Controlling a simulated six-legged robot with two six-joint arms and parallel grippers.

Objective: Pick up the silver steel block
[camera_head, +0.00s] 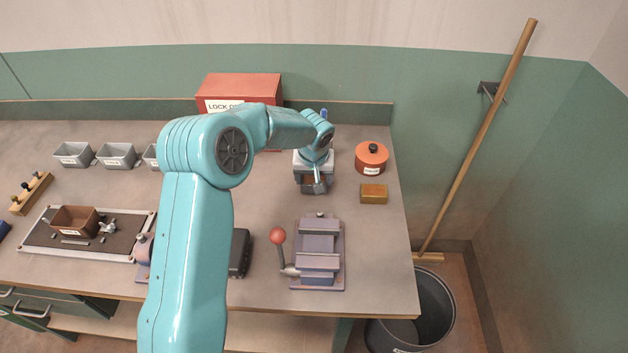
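One teal arm of mine rises from the bottom left of centre and bends over to the right. I take it as my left arm. Its gripper (317,185) points down at a grey box-like thing (301,160) with a brownish patch at its front, right of the table's middle. The fingers are small and overlap that thing, so I cannot tell whether they are open or shut, or touching it. I cannot pick out a silver steel block with certainty; it may be hidden by the arm or gripper. My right gripper is not in view.
A grey vise (319,250) with a red-knobbed lever stands at the front. An orange round pot (371,157) and a yellow-brown block (374,194) are at the right. A red box (240,88) stands behind. Grey bins (117,155) and a brown bin (75,220) are left.

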